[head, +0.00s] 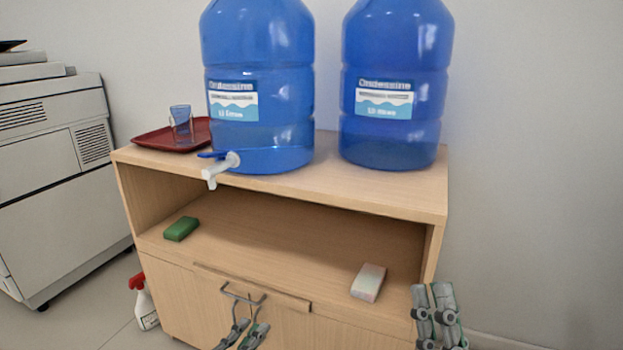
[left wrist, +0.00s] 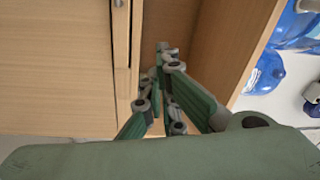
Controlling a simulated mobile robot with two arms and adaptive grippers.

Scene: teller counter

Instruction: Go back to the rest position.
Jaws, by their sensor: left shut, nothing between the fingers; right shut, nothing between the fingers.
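My left gripper (head: 251,326) is low in front of the wooden cabinet's lower doors, empty and shut. It also shows in the left wrist view (left wrist: 163,70), its fingers drawn together at the tips, with wood panels behind. I cannot tell whether it touches the cabinet. My right gripper (head: 434,292) is at the cabinet's right front corner, its fingers upright side by side, shut and empty. The wooden cabinet (head: 378,192) has an open shelf above its doors. A thin grey bent piece (head: 240,296) shows just above the left gripper, by the door tops.
Two blue water jugs (head: 262,40) (head: 395,45) stand on top, the left one with a white tap (head: 220,170). A red tray (head: 160,140) holds a glass (head: 181,120). A green sponge (head: 181,229) and a pale block (head: 368,282) lie inside. A spray bottle (head: 145,306) stands near a printer (head: 50,170).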

